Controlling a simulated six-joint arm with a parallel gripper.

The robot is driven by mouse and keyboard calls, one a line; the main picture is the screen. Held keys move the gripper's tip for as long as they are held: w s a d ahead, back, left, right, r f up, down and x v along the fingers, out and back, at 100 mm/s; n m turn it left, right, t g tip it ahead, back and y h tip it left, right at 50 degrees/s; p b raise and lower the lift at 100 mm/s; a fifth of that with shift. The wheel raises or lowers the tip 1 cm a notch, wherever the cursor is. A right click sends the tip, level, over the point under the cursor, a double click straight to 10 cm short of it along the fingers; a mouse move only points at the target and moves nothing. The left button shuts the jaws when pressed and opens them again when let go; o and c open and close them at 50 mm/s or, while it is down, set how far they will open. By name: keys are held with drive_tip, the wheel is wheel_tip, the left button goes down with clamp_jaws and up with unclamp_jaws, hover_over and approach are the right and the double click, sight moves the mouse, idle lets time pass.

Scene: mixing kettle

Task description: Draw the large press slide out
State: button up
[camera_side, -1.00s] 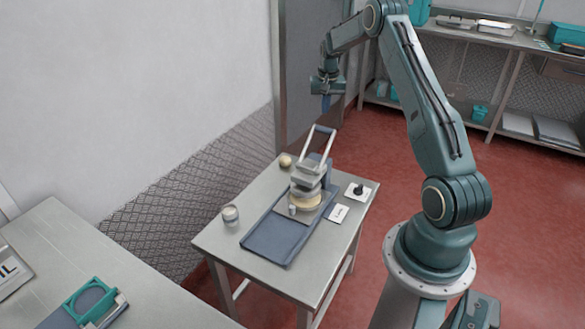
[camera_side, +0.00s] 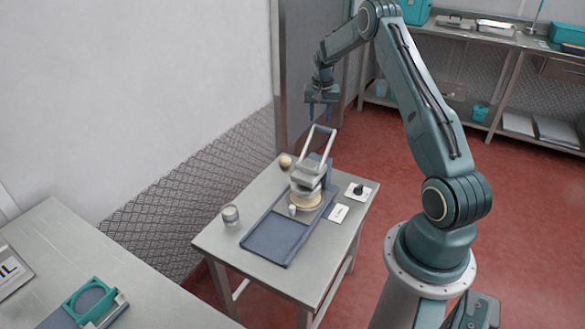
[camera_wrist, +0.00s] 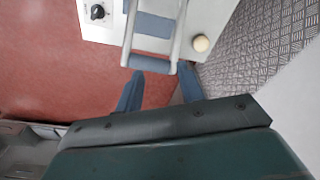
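The large press (camera_side: 307,181) stands on the steel table with its looped handle (camera_side: 322,140) raised up and back. Its blue-grey base tray (camera_side: 275,238) stretches toward the front of the table. A slide plate with a pale round disc (camera_side: 306,201) and a small light knob (camera_side: 292,210) sits under the press head. My gripper (camera_side: 319,112) hangs above and behind the handle, pointing down, apart from it and empty. In the wrist view the two blue fingers (camera_wrist: 160,88) are spread, with the handle bar (camera_wrist: 149,65) just beyond them.
A small jar (camera_side: 230,214) and a round beige ball (camera_side: 285,160) stand on the table's left side. A black knob panel (camera_side: 360,191) and a white label card (camera_side: 338,213) lie to the right. A wall rises at the left. Another table holds a teal-framed press (camera_side: 92,300).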

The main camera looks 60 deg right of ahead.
sight(292, 206)
drive_tip(key=a+f+m, duration=0.1)
drive_tip(key=a+f, duration=0.2)
drive_tip(key=w+a+f, duration=0.1)
drive_tip(key=a+f, duration=0.2)
drive_tip(key=a, duration=0.1)
drive_tip(key=a+f+m+y, duration=0.1)
drive_tip(key=a+f, duration=0.3)
drive_tip(key=shift+w+f+m, duration=0.1)
drive_tip(key=shift+w+m, duration=0.1)
drive_tip(key=shift+m, duration=0.1)
drive_tip(key=a+f+m, duration=0.1)
drive_tip(key=a+f, duration=0.1)
drive_tip(key=a, duration=0.1)
drive_tip(key=s+a+f+m, duration=0.1)
drive_tip(key=a+f, duration=0.1)
drive_tip(key=a, duration=0.1)
drive_tip(key=s+a+f, duration=0.1)
drive_tip(key=a+f, duration=0.2)
drive_tip(key=a, duration=0.1)
drive_tip(key=shift+s+f+m+g, duration=0.1)
drive_tip(key=shift+m+g, duration=0.3)
drive_tip(key=shift+d+f, duration=0.1)
drive_tip(key=shift+f, duration=3.95)
drive_tip(key=shift+f, duration=0.15)
drive_tip(key=c, duration=0.7)
